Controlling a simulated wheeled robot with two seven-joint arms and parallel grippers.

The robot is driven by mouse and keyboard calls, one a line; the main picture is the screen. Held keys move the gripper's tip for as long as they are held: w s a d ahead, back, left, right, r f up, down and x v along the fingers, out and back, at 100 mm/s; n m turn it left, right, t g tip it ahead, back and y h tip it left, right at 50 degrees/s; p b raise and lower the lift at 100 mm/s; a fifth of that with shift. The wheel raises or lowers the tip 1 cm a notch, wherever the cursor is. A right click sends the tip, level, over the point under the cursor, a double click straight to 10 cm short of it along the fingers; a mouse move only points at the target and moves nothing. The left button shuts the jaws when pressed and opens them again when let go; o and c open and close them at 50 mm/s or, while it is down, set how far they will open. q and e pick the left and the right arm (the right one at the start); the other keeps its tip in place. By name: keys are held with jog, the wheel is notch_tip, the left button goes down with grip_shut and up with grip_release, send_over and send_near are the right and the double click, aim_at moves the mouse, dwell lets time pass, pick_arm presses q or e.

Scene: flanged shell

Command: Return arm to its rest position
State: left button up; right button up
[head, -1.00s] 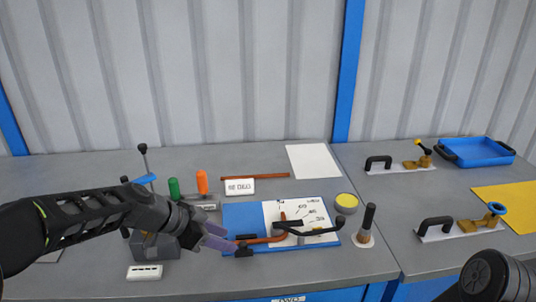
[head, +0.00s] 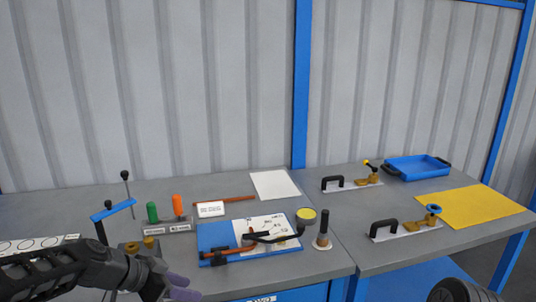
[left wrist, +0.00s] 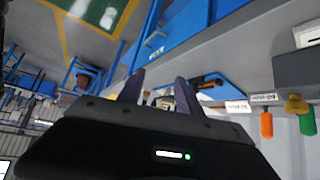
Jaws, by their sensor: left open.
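My left arm comes in low from the left in the head view. Its gripper (head: 182,286) is at the bottom edge, in front of the bench's near edge and apart from the blue board (head: 212,233). In the left wrist view the two purple-grey fingers (left wrist: 160,92) stand apart with nothing clearly held between them. A copper pipe (head: 233,251) and a black-handled tool (head: 275,238) lie on the blue board. My right gripper is not in view; only a dark rounded part, likely of my right arm, shows at the bottom right.
Green (head: 152,212) and orange (head: 178,205) handles stand in a grey holder near the left arm. A blue-barred stand (head: 112,211) is behind the forearm. A blue tray (head: 418,167) and yellow sheet (head: 470,206) lie on the right bench. The floor before the benches looks open.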

pick_arm(q)
jog(key=w+a+f+n+t+y, duration=0.1)
jog(key=w+a+f+n+y, duration=0.2)
jog(key=f+n, duration=0.4)
jog(key=s+d+f+n+g+y, duration=0.1)
jog(key=s+f+n, duration=0.15)
jog(key=f, duration=0.55)
jog(key=s+d+f+n, duration=0.2)
jog(key=s+f, duration=0.2)
jog(key=f, duration=0.3)
jog(key=s+d+f+g, duration=0.1)
jog(key=s+d+f, duration=0.3)
jog(key=s, duration=0.3)
jog(key=s+d+f+g, duration=0.2)
jog(key=s+d+f, duration=0.2)
jog(key=s, duration=0.4)
jog(key=s+d+f+g+h, duration=0.1)
jog(key=s+d+f+g, duration=0.1)
jog(key=s+d+f, duration=0.2)
jog(key=s+f, duration=0.2)
jog(key=s, duration=0.1)
jog(key=shift+s+f, duration=0.15)
jog(key=shift+s, duration=0.05)
